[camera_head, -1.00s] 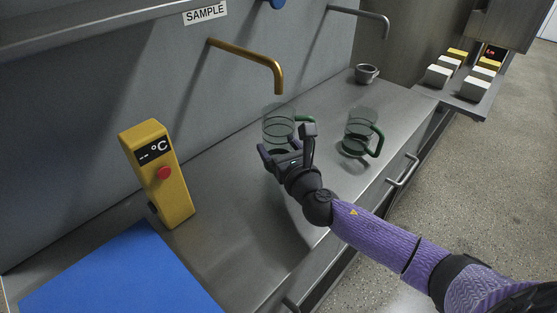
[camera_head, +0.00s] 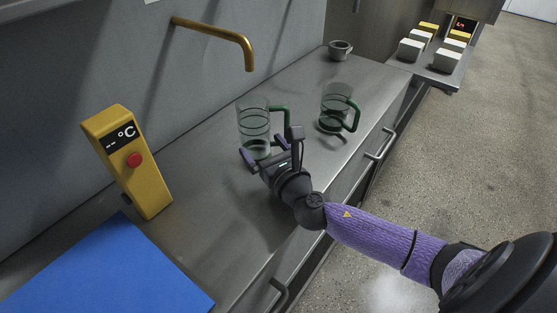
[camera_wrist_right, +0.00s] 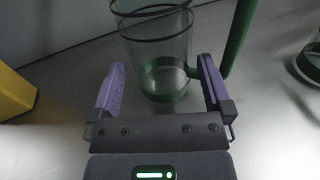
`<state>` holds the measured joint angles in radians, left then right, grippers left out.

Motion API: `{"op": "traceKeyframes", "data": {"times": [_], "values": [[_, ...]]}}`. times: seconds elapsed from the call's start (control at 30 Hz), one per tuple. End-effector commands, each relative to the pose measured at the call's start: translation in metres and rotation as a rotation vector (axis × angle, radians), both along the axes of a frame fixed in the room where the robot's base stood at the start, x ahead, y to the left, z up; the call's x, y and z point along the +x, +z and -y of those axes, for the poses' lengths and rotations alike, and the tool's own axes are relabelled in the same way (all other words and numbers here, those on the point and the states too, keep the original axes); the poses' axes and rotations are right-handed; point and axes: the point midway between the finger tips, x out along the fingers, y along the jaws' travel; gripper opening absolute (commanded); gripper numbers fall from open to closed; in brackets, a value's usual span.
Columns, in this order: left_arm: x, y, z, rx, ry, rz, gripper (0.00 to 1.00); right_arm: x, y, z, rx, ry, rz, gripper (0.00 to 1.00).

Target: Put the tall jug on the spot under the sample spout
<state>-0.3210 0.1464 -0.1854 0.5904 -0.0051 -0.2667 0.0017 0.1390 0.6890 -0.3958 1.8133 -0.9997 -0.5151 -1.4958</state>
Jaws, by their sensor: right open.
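My right gripper (camera_head: 262,149) is open at the jug's lower part, coming from the front right. In the right wrist view the jug (camera_wrist_right: 163,50) appears between the two spread purple fingers (camera_wrist_right: 160,88), with a gap at the left finger. Contact on the right, near the handle, cannot be told. The spot's marking is not visible. My left gripper is out of view.
A shorter green-handled jug (camera_head: 335,108) stands to the right on the counter. A yellow thermometer box (camera_head: 130,165) and a blue mat (camera_head: 112,272) lie to the left. A small metal cup (camera_head: 340,50) is at the back. The counter's front edge runs below my right arm.

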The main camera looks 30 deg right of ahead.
Motion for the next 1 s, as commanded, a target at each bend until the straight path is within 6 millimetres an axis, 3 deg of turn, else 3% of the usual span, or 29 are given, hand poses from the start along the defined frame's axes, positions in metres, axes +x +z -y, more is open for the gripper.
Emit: {"op": "traceKeyframes", "data": {"times": [0.2, 0.4, 1.0], "values": [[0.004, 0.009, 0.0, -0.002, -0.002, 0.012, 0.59, -0.052, 0.001, -0.003, -0.001, 0.002, -0.003, 1.0], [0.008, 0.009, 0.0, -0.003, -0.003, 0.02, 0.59, -0.078, 0.0, -0.004, -0.001, 0.0, -0.001, 1.0], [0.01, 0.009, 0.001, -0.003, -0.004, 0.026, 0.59, -0.081, 0.0, -0.005, -0.001, 0.0, 0.001, 1.0]]}}
